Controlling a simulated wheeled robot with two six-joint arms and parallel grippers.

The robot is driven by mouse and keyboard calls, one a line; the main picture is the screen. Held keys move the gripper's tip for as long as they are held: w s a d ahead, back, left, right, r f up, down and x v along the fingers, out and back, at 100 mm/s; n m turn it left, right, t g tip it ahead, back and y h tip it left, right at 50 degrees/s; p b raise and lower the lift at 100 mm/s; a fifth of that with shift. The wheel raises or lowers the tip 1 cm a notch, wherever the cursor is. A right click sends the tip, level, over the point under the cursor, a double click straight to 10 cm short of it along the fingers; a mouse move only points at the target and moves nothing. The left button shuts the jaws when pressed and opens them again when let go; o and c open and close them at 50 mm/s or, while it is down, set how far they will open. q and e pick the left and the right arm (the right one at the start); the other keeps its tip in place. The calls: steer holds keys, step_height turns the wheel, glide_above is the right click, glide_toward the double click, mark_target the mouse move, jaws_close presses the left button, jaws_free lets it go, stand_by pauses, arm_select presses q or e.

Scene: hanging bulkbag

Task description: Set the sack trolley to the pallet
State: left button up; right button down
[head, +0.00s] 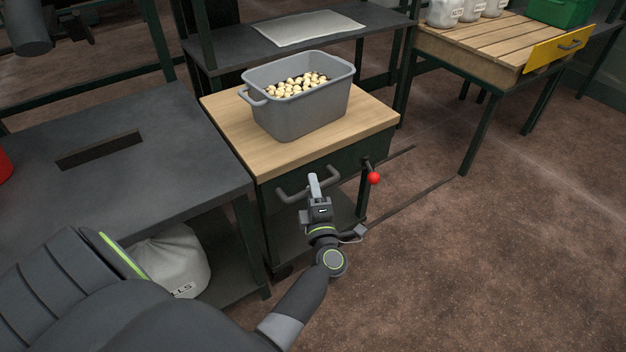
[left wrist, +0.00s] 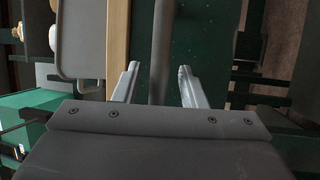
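The trolley (head: 225,120) has a wooden top, a dark green front, a grey bar handle (head: 309,184) and a lever with a red knob (head: 374,178). It stands beside the dark bench. A slatted wooden, pallet-like top (head: 480,45) on dark legs stands at the upper right, apart from the trolley. My left gripper (head: 314,182) is at the bar handle. In the left wrist view its two fingers (left wrist: 160,85) are spread, one on each side of the grey bar (left wrist: 160,50), with gaps showing. My right gripper is not in view.
A grey tub (head: 300,115) of pale round pieces sits on the trolley. Dark floor rails (head: 412,202) run from the trolley toward the right. A white sack (head: 175,260) lies under the dark bench (head: 180,130). A yellow plate (head: 555,50) juts from the slatted table. Floor at right is clear.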

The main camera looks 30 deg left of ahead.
arm_select(q)
steer(key=shift+w+a, duration=0.1)
jaws_close()
stand_by(0.4)
